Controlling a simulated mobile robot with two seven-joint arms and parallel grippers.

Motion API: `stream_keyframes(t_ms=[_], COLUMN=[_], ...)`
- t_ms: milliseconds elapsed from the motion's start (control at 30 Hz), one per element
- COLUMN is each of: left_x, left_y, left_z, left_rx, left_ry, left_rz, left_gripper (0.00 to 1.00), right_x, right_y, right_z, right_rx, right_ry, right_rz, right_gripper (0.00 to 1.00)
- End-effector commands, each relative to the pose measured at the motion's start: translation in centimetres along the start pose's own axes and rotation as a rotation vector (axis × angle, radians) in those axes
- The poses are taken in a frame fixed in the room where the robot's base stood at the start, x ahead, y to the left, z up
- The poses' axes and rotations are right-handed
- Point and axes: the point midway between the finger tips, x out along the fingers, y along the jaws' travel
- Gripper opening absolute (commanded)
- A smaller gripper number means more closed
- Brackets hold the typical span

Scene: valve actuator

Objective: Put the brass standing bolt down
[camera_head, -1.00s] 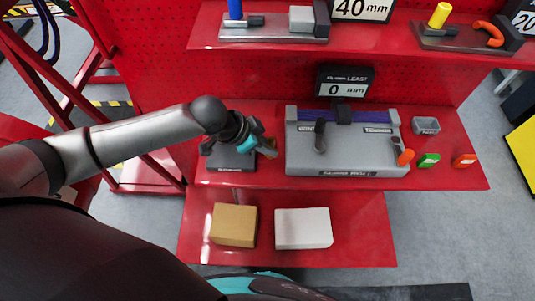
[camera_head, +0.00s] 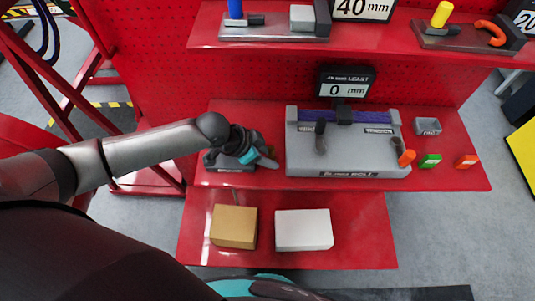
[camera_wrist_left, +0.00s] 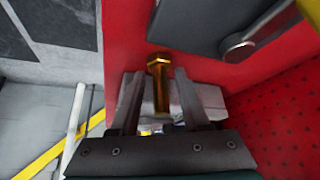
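The brass bolt (camera_wrist_left: 159,82) shows in the left wrist view, with its hex head away from the palm and its shank towards it. It lies between the two fingers of my left gripper, with a visible gap on each side. I cannot tell what supports it. In the head view my left gripper (camera_head: 263,161) is over the left end of the middle red shelf, beside the grey vise-like fixture (camera_head: 300,161). The bolt is not clearly visible there. My right gripper is in neither view.
A dark block (camera_head: 223,163) sits under my left gripper. A small grey tray (camera_head: 428,126) and coloured tags stand to the right of the fixture. A tan box (camera_head: 234,227) and a white box (camera_head: 303,230) lie on the lower shelf. A "0" display (camera_head: 345,83) stands behind.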

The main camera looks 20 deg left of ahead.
Motion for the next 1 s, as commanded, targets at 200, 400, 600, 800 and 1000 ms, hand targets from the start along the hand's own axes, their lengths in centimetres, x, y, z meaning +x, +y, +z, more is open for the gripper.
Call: stream_keyframes(t_ms=[200,400,600,800,1000], left_x=[0.0,-0.8,-3.8,-7.7,-10.7], left_y=[0.0,-0.1,0.0,-0.1,-0.1], left_z=[0.0,-0.2,-0.1,-0.1,-0.1], left_rx=[0.0,0.0,0.003,0.001,0.0], left_ry=[0.0,0.0,-0.002,-0.002,-0.001], left_rz=[0.0,-0.001,-0.001,-0.002,-0.002], left_gripper=[0.52,0.52,0.52,0.52,0.52], right_x=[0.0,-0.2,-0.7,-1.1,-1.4], right_y=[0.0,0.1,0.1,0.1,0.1], right_z=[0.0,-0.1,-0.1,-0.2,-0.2], right_rx=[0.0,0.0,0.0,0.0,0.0], right_ry=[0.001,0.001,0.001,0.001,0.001], right_rz=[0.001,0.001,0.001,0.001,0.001], right_gripper=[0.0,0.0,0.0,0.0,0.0])
